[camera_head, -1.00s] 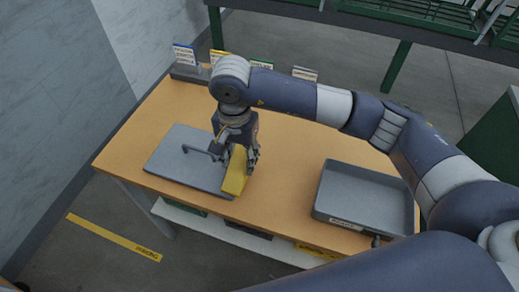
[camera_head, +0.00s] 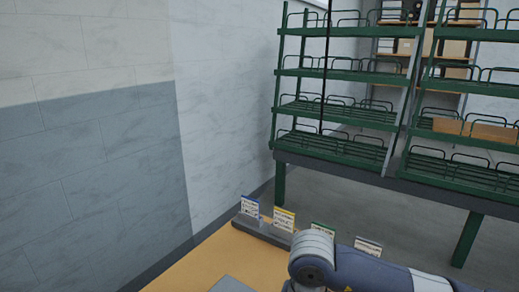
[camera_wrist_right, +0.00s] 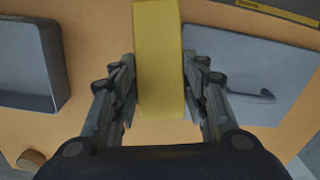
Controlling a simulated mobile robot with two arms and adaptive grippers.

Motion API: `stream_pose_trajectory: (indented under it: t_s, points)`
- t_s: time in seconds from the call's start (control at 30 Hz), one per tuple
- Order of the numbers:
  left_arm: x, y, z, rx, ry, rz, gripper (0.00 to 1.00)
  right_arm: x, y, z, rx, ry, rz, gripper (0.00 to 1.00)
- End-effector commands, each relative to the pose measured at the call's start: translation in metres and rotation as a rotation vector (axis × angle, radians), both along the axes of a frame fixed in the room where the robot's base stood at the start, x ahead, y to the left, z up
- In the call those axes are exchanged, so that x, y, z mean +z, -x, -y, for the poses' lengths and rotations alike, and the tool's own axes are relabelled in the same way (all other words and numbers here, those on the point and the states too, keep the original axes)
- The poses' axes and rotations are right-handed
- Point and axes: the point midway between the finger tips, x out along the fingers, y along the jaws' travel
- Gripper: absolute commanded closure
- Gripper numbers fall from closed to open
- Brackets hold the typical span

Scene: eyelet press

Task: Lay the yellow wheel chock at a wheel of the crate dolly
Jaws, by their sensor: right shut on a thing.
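In the right wrist view, the yellow wheel chock (camera_wrist_right: 160,50) stands between the two fingers of my right gripper (camera_wrist_right: 160,82). The gripper is shut on its sides. In the head view only my right arm shows at the bottom; the gripper and chock are below the picture. My left gripper is in neither view. The crate dolly and its wheels are in neither view.
The orange table (camera_head: 215,262) carries a rack of small label cards (camera_head: 262,232) at its back. A grey tray (camera_wrist_right: 30,60) and a grey plate with a handle (camera_wrist_right: 235,80) lie on either side of the chock. Green shelving (camera_head: 345,100) stands behind; a wall is left.

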Motion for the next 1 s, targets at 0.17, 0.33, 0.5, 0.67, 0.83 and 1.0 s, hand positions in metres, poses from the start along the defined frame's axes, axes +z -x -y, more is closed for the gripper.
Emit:
stream_pose_trajectory:
  t_s: [0.17, 0.33, 0.5, 0.67, 0.83, 1.0]
  points:
    - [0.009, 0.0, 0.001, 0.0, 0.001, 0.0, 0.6, 0.019, 0.017, 0.056, 0.154, 0.001, 0.007, 0.95]
    - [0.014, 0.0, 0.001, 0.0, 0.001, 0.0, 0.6, 0.031, 0.036, 0.092, 0.279, 0.006, 0.01, 0.95]
    - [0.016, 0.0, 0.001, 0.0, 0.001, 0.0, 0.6, 0.038, 0.048, 0.11, 0.35, 0.012, 0.01, 0.95]
    - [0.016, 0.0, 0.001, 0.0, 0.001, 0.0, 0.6, 0.039, 0.051, 0.114, 0.371, 0.014, 0.009, 0.95]
    - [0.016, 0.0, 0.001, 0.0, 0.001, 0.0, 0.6, 0.039, 0.051, 0.114, 0.37, 0.014, 0.01, 0.95]
    - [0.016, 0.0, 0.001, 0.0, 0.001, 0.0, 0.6, 0.038, 0.051, 0.114, 0.37, 0.012, 0.008, 0.95]
